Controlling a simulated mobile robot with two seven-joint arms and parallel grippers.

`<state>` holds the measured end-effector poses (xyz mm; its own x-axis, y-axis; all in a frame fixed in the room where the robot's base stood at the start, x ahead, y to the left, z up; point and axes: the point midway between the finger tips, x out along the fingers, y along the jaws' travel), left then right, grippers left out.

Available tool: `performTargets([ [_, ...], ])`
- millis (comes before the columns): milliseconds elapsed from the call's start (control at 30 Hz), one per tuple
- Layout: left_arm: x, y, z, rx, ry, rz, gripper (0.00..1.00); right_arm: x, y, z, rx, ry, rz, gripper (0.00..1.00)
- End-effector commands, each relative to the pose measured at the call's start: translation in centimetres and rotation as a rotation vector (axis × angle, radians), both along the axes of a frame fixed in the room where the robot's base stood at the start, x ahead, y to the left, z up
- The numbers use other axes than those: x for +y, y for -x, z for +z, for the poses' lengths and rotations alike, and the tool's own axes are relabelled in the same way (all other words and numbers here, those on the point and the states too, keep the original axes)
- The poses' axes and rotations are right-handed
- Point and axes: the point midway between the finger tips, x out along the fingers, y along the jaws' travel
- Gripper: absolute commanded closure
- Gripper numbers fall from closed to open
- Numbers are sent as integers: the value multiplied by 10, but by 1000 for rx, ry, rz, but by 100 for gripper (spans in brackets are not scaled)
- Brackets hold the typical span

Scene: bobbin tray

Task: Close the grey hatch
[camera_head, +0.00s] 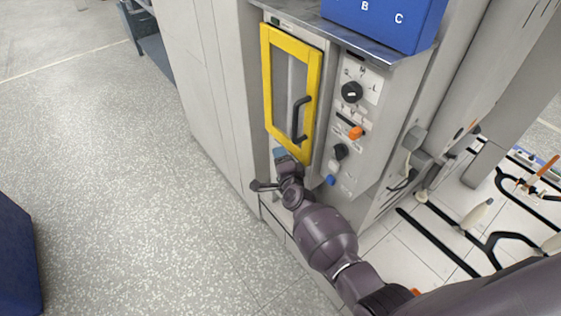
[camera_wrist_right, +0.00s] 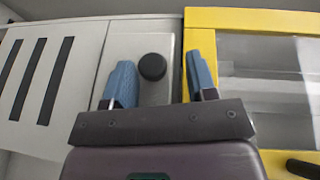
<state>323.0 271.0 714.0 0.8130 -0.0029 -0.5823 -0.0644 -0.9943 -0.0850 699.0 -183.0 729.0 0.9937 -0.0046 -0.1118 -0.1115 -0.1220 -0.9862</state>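In the right wrist view a grey panel (camera_wrist_right: 151,94), which looks like the grey hatch, bears a round black knob (camera_wrist_right: 152,67). It lies beside the yellow-framed door. Whether the panel is ajar or flush, I cannot tell. My right gripper (camera_wrist_right: 158,82) is open, its two blue-padded fingers on either side of the knob in the picture; contact is not clear. In the head view my right gripper (camera_head: 281,158) is at the lower end of the yellow door, and my arm hides most of the area below it. My left gripper is not in view.
The yellow-framed glass door (camera_head: 265,88) with a black handle (camera_head: 299,117) is just above my right gripper. A control panel (camera_head: 369,82) with knobs is to its right. A blue box (camera_head: 385,22) stands on top. A white panel with dark slots (camera_wrist_right: 40,75) shows at left. Open floor lies left.

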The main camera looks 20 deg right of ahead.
Motion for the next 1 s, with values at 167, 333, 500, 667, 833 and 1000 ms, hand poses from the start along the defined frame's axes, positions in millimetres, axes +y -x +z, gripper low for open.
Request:
performTargets([
  [167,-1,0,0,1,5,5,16,1,1,-3,5,-1,1,47],
  [333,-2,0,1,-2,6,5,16,1,4,-3,6,-2,2,47],
  [500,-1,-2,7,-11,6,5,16,1,18,0,5,-3,1,47],
  [667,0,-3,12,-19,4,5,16,1,42,4,4,-2,1,47],
  [833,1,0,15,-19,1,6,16,0,69,7,5,-2,0,47],
  [1000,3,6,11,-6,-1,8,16,1,91,9,5,-2,0,47],
])
